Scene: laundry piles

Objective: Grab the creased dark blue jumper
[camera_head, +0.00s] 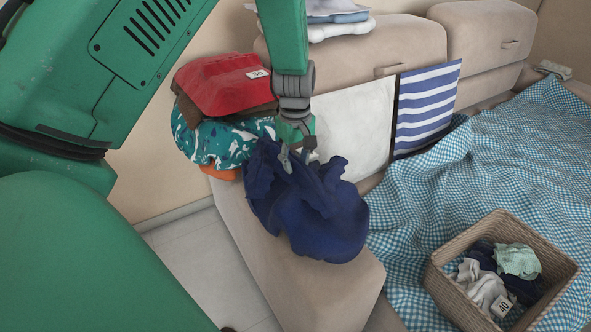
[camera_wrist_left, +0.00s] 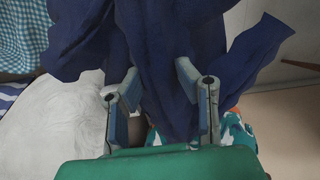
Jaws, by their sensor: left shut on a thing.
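The creased dark blue jumper (camera_head: 322,218) hangs bunched over the beige sofa armrest in the head view. My left gripper (camera_head: 296,157) reaches down from above and is shut on an upper fold of the jumper. In the left wrist view, the dark blue cloth (camera_wrist_left: 140,45) fills the upper middle and passes between the two fingers of my left gripper (camera_wrist_left: 158,92). I cannot tell from the head view whether the jumper's underside touches the armrest. My right gripper is not in view.
A pile with a red folded garment (camera_head: 222,85) and a teal patterned cloth (camera_head: 215,140) sits behind the jumper. A wicker basket (camera_head: 453,292) of clothes stands at the lower right on a blue checked blanket (camera_head: 420,205). White (camera_head: 352,125) and striped (camera_head: 428,108) cloths hang behind.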

